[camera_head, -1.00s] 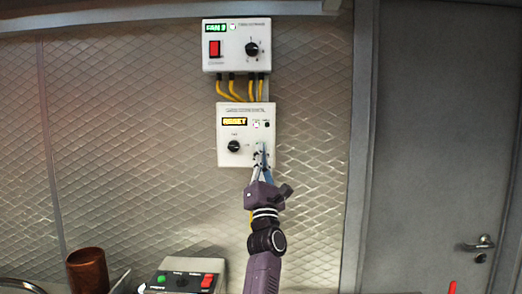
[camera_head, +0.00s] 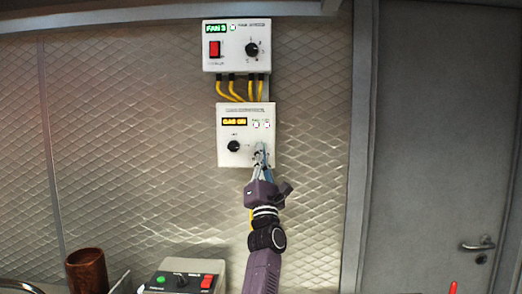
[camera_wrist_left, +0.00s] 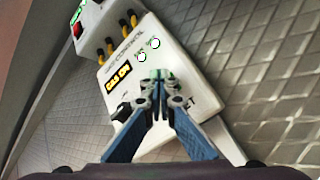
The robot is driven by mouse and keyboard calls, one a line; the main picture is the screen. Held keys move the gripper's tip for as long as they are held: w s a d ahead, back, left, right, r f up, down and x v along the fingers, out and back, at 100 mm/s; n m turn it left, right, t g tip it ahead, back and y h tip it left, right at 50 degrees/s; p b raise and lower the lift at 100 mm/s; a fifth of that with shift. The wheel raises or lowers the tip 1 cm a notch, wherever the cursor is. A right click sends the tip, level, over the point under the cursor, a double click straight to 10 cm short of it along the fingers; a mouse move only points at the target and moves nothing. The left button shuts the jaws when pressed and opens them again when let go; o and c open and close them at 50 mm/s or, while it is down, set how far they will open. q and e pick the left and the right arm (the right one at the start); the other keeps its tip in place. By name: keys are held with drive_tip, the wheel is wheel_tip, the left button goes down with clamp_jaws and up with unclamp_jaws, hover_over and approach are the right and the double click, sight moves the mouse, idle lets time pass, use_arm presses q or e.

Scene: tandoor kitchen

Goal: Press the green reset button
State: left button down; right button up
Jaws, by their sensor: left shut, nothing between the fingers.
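The gas control box (camera_head: 228,161) is a white panel on the wall, with an amber display (camera_head: 234,121) that seems to read "GAS ON", two white lit lamps and a black knob (camera_head: 233,146). My left gripper (camera_head: 261,150) is shut and empty, with its fingertips against or very close to the panel's lower right, right of the knob. The left wrist view shows the closed fingertips (camera_wrist_left: 158,78) over the panel face. The reset button is hidden behind them; a little green shows at the tips. My right gripper is out of view.
A fan control box (camera_head: 237,63) hangs above, joined by yellow cables (camera_head: 240,90). Below stands a grey control box (camera_head: 179,265) with a green and a red button. A brown cup (camera_head: 87,272) is at lower left. A grey door (camera_head: 435,150) is at right.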

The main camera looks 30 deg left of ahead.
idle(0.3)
use_arm(q)
drive_tip(key=shift+s+d, duration=0.4)
drive_tip(key=shift+s, duration=0.3)
drive_tip(key=s, duration=0.1)
drive_tip(key=s+d, duration=0.1)
drive_tip(key=s, duration=0.1)
drive_tip(key=s+d+p, duration=0.1)
drive_tip(key=shift+s+d, duration=0.15)
drive_tip(key=shift+d, duration=0.1)
drive_tip(key=shift+f, duration=0.1)
idle(0.7)
